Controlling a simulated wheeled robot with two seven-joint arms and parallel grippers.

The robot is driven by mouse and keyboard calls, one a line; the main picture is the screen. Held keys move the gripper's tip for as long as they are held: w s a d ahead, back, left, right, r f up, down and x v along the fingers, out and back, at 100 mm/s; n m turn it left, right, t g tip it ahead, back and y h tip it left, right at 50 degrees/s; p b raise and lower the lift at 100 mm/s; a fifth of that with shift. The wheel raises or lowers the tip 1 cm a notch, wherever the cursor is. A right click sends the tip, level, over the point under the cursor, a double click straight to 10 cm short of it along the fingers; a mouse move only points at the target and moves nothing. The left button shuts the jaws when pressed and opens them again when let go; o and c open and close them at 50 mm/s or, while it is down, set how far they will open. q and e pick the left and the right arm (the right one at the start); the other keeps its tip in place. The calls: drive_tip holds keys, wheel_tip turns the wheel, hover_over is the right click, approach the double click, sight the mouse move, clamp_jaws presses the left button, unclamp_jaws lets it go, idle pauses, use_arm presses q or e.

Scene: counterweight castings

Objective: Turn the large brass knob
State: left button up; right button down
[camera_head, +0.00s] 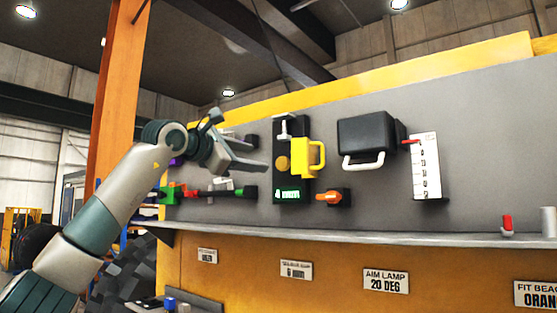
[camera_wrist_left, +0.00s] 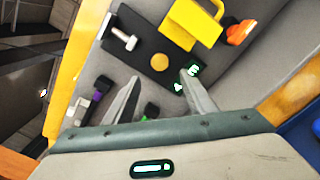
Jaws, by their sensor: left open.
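The brass knob (camera_head: 283,162) is a round gold disc on a black panel (camera_head: 291,125), left of a yellow padlock-like block with a handle. In the left wrist view the knob (camera_wrist_left: 159,62) lies just beyond the fingertips, between their lines. My left gripper (camera_head: 240,142) is open and empty, close to the left side of the black panel. Its two fingers also show in the left wrist view (camera_wrist_left: 160,77), apart from the knob. My right gripper is not in view.
The yellow handled block (camera_head: 300,158) sits right beside the knob. A T-shaped pale handle (camera_head: 284,128) is above it, a green display (camera_head: 289,194) below. An orange knob (camera_head: 329,197) and a black box with white handle (camera_head: 367,133) are further right. A ledge (camera_head: 400,239) runs below.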

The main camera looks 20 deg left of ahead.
sight(281, 163)
use_arm(q)
drive_tip(key=p+x, duration=0.5)
drive_tip(key=x, duration=0.5)
drive_tip(key=shift+r, duration=0.1)
drive_tip(key=shift+p+x, duration=0.4)
drive_tip(key=shift+x, duration=0.45)
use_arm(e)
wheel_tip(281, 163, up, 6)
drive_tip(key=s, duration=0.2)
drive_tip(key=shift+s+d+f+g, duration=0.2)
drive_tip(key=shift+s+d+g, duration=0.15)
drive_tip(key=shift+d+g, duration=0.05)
use_arm(q)
drive_tip(key=shift+c, duration=0.6)
drive_tip(key=c, duration=0.9)
